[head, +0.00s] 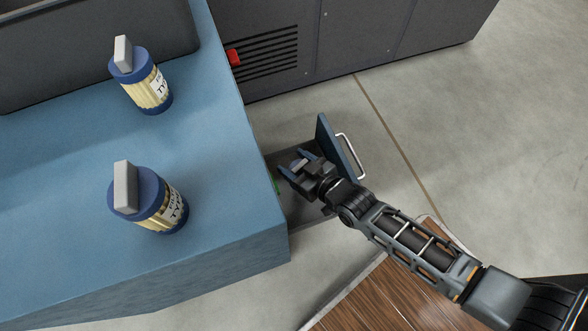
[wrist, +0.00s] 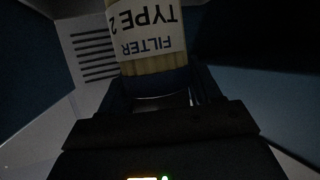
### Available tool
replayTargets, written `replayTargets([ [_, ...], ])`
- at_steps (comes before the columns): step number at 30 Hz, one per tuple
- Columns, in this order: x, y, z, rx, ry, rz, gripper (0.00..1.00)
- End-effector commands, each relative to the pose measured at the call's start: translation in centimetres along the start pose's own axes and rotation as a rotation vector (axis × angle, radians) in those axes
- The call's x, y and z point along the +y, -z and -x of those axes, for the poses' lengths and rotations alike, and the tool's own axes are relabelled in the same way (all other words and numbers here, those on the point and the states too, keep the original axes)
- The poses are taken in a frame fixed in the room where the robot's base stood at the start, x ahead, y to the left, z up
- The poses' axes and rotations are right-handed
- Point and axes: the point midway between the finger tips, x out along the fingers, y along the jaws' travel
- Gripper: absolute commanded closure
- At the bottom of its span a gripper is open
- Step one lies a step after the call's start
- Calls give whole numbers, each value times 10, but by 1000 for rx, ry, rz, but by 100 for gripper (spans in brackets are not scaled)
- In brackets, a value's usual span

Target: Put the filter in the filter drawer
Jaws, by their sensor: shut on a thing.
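The filter drawer (head: 300,213) stands open at the side of the blue cabinet, with its blue front panel (head: 332,150) and silver handle on the right. My gripper (head: 296,162) is over the drawer, between the panel and the cabinet. In the wrist view my gripper (wrist: 163,98) is shut on a filter (wrist: 150,62). That filter is yellow with a blue end near the fingers, and its label reads FILTER TYPE 2 upside down. In the head view my gripper hides most of it. I cannot tell whether it touches the drawer floor.
Two more filters with blue caps and grey grips, one farther back (head: 147,88) and one nearer (head: 152,203), stand on the cabinet top (head: 60,190). A dark bin (head: 90,50) is at the back left. A brown wooden surface (head: 375,295) lies below my arm. Floor (head: 490,150) is clear at right.

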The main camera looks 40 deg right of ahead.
Motion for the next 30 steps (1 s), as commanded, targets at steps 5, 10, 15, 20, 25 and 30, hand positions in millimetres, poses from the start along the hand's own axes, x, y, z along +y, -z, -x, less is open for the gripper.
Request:
replayTargets([
  [5, 0, -12, -6, 2, 1, 0, 70],
  [10, -1, -33, -15, 2, 1, 1, 70],
  [15, 0, -42, -18, 2, 1, 1, 70],
  [20, 0, -41, -18, 2, 0, 1, 70],
  [25, 0, -46, -20, 2, 0, 1, 70],
  [30, 0, -51, -22, 1, -1, 3, 70],
])
